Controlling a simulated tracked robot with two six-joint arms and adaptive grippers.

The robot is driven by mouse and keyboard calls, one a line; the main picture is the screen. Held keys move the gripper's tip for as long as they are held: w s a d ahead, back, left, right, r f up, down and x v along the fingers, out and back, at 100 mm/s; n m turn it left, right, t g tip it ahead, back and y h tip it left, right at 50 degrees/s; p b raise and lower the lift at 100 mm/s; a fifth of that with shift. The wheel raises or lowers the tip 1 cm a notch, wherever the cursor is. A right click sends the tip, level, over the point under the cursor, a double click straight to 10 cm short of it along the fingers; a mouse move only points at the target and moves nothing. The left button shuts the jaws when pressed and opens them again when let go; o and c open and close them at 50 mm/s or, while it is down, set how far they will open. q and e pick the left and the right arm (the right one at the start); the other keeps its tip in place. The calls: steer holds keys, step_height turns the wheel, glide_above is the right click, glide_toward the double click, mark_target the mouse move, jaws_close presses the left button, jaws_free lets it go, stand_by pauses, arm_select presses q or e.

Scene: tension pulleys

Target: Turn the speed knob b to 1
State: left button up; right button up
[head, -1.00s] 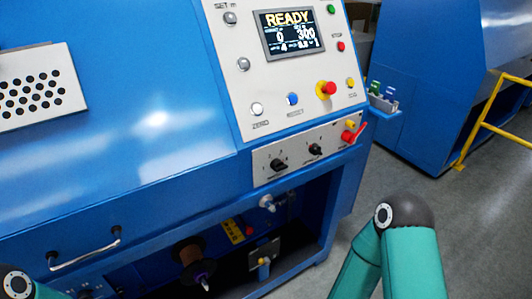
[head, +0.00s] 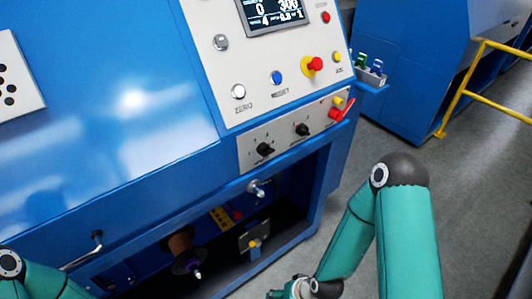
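Two black rotary knobs sit on the light grey strip panel below the main control panel. Neither gripper shows. My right arm reaches in at the lower right, with its wrist at the bottom edge, below the knobs. Only an elbow of my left arm shows at the lower left.
A red lever (head: 342,109) sticks out right of the knobs. Above are a red mushroom button (head: 313,66), other buttons and a display (head: 274,13). Below is an open bay with a spool (head: 183,249). A small bin (head: 371,75) hangs at the machine's right side.

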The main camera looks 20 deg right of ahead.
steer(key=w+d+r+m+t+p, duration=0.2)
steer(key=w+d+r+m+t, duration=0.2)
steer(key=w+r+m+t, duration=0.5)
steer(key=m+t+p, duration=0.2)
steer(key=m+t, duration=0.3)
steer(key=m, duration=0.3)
glide_toward(267, 155)
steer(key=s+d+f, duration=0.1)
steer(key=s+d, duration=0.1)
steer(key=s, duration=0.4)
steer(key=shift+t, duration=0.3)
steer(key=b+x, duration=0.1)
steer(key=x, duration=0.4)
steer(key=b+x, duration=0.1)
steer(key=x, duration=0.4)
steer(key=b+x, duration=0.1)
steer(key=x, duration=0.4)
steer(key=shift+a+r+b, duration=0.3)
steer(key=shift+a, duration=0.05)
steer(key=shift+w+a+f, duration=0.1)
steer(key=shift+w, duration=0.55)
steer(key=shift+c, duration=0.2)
